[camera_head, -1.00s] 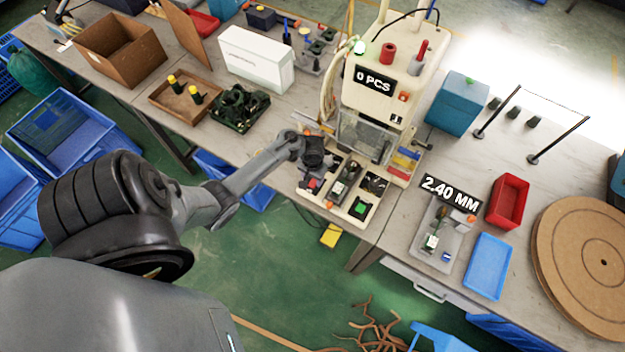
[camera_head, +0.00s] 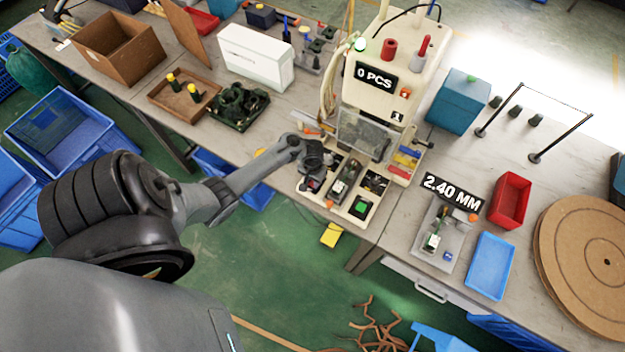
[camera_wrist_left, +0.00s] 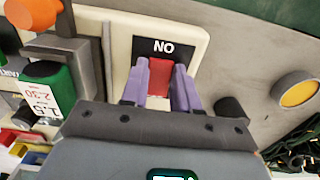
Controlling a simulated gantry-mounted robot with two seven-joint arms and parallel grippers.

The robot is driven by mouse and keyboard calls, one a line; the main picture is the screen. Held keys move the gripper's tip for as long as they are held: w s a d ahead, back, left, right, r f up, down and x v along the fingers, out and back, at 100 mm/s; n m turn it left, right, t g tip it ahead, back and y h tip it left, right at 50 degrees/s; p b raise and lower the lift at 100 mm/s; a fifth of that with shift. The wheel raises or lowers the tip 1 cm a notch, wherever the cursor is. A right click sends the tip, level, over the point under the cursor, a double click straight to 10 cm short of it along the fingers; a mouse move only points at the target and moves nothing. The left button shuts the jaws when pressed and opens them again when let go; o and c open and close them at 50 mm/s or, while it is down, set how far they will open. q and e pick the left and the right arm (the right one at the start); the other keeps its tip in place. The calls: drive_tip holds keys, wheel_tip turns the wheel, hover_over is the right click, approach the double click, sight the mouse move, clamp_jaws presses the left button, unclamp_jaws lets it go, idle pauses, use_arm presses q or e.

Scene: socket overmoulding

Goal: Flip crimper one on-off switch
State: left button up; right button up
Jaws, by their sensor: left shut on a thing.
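Crimper one appears to be the cream machine (camera_head: 385,60) with the "0 PCS" sign, at the back middle of the bench in the head view. In the left wrist view, a red switch (camera_wrist_left: 160,74) sits on a cream plate under a black label that reads "NO" in this view. My left gripper (camera_head: 315,160) is low at the machine's front left base. In the wrist view its purple fingers (camera_wrist_left: 160,92) are on both sides of the red switch, shut on it. The switch's lower part is hidden by the gripper. My right gripper is not in view.
A clear guard (camera_head: 362,135) stands at the machine's front.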

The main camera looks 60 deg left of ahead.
use_arm(q)
drive_tip(key=shift+w+a+r+g+p, duration=0.1)
drive_tip(key=shift+r+g+p, duration=0.15)
drive_tip(key=shift+p, duration=0.45)
clamp_jaws()
drive_tip(key=shift+g+h, duration=0.25)
drive_tip(key=shift+h, duration=0.05)
drive_tip(key=shift+w+a+f+g+h, duration=0.1)
drive_tip(key=shift+w+f+g+h, duration=0.1)
drive_tip(key=shift+g+h, duration=0.15)
drive_tip(key=shift+w+a+f+g+h+b, duration=0.1)
drive_tip(key=shift+w+f+g+h+b, duration=0.1)
drive_tip(key=shift+g+h+b, duration=0.45)
drive_tip(key=shift+r+g+b, duration=0.2)
drive_tip(key=shift+g+b, duration=0.2)
drive_tip(key=shift+g, duration=0.2)
drive_tip(key=o, duration=1)
unclamp_jaws()
drive_tip(key=shift+r, duration=0.1)
